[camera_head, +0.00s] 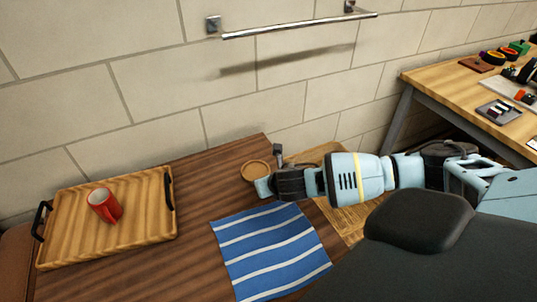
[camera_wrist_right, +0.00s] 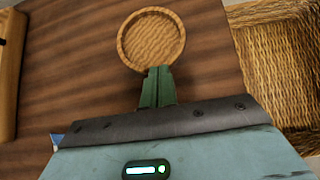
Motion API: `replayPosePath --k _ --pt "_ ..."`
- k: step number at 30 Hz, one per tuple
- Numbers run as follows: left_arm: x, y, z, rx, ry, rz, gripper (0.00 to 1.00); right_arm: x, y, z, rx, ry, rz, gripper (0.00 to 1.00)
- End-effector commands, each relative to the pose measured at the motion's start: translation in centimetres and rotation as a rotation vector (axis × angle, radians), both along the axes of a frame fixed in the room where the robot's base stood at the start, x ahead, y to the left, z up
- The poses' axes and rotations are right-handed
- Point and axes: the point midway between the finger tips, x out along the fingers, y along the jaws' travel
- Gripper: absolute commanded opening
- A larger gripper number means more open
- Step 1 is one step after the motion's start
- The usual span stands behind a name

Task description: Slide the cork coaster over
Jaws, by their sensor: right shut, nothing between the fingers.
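The cork coaster (camera_head: 255,170) is a round tan disc with a raised rim, lying on the dark wooden table (camera_head: 203,193) near its back right part. It also shows whole in the right wrist view (camera_wrist_right: 152,40). My right gripper (camera_head: 264,187) is at the coaster's near edge. In the right wrist view its green fingers (camera_wrist_right: 158,73) are shut together with nothing between them, their tips at the coaster's lower rim. Whether they touch the rim I cannot tell for certain. My left gripper is not in view.
A blue and white striped cloth (camera_head: 268,250) lies in front of the coaster. A wooden tray (camera_head: 144,221) with a red mug (camera_head: 106,206) is at the left. Bare tabletop lies between tray and coaster.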

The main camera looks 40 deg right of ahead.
Motion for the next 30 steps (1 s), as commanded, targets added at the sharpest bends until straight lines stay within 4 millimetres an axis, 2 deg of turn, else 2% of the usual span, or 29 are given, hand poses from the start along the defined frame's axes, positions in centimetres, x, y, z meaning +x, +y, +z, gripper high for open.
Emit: replayPosePath --k 7,18,23,30 --pt "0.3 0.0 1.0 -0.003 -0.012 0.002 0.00 4.0 -0.9 0.3 0.003 -0.004 -0.004 0.00" --pt "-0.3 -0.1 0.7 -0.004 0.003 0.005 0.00 9.1 -2.1 0.0 0.002 0.000 -0.002 0.00" --pt "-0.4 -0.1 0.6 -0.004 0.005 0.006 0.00 10.0 -2.4 0.0 0.001 0.000 -0.001 0.00" --pt "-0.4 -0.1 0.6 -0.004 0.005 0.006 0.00 10.1 -2.4 0.0 0.002 0.000 -0.001 0.00"
